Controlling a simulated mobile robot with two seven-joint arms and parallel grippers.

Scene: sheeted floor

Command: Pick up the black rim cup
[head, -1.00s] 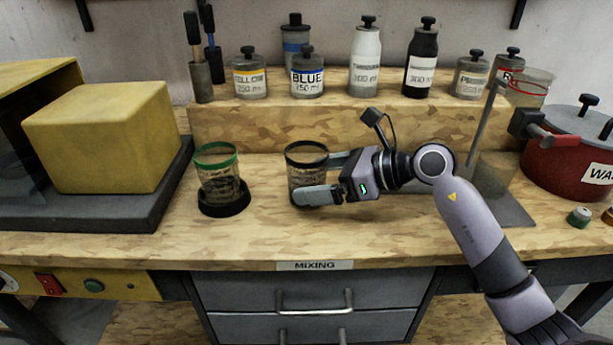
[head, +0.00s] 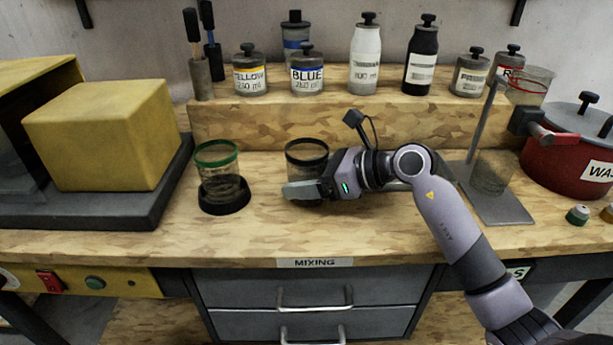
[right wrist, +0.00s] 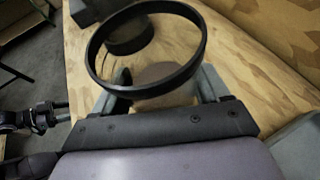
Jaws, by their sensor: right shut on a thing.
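The black rim cup (head: 307,158) is a clear cup with a black ring at its top, at the middle of the bench in the head view. My right gripper (head: 308,188) reaches it from the right and is shut on its body, below the rim. In the right wrist view the black rim (right wrist: 147,48) shows large between the fingers (right wrist: 160,92). The near finger hides the cup's lower part in the head view, so I cannot tell whether its base touches the bench.
A green rim cup (head: 217,165) stands in a black round base to the left. Labelled jars and bottles (head: 365,62) stand on the wooden step (head: 330,123) behind. A metal stand (head: 497,208) and a red pot (head: 570,162) are at the right. The bench front (head: 245,240) is clear.

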